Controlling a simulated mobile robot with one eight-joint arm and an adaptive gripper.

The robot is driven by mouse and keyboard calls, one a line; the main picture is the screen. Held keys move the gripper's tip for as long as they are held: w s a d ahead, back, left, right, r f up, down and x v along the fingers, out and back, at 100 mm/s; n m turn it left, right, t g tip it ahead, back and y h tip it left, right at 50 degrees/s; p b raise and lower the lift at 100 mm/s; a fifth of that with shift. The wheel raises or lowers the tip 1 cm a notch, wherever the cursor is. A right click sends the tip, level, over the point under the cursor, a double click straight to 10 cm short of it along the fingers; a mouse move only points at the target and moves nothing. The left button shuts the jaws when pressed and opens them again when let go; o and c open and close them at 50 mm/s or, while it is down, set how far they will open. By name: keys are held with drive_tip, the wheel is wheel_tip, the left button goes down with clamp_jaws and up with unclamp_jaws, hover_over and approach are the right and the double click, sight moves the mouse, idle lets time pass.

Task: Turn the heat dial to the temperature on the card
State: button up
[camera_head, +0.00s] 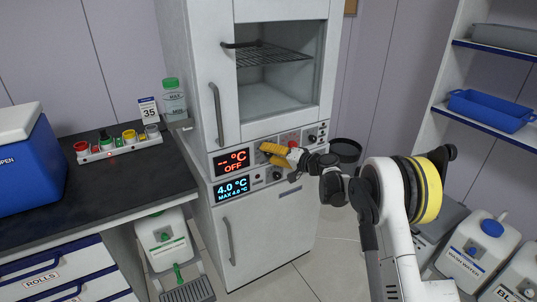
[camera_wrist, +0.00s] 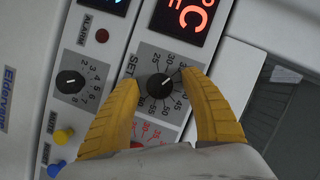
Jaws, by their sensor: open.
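The card (camera_head: 149,110) reads 35 and stands at the back of the black counter. In the head view my gripper (camera_head: 268,153) is at the cabinet's control panel and hides the dial.
The cabinet's upper door (camera_head: 212,70) has a handle.

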drive_tip(key=v, duration=1.1)
drive_tip(key=shift+s+d, duration=0.25)
drive_tip(key=shift+r, duration=0.1)
drive_tip(key=s+d+r+n+g+h, duration=0.1)
drive_tip(key=s+d+r+h, duration=0.15)
drive_tip(key=s+r, duration=0.45)
drive_tip(key=s+d+r+g+h, duration=0.1)
drive_tip(key=s+d+r+h, duration=0.15)
drive_tip(key=s, duration=0.95)
drive_tip(key=s+d+f+h, duration=0.1)
drive_tip(key=s+d+h, duration=0.3)
drive_tip(key=s, duration=0.8)
drive_tip(key=s+d+f+h, duration=0.2)
drive_tip(key=s+d, duration=0.4)
drive_tip(key=s, duration=0.7)
drive_tip(key=shift+d+n+h, duration=0.3)
drive_tip(key=shift+d+h, duration=0.05)
drive_tip(key=shift+h, duration=0.55)
drive_tip(key=shift+w, duration=0.1)
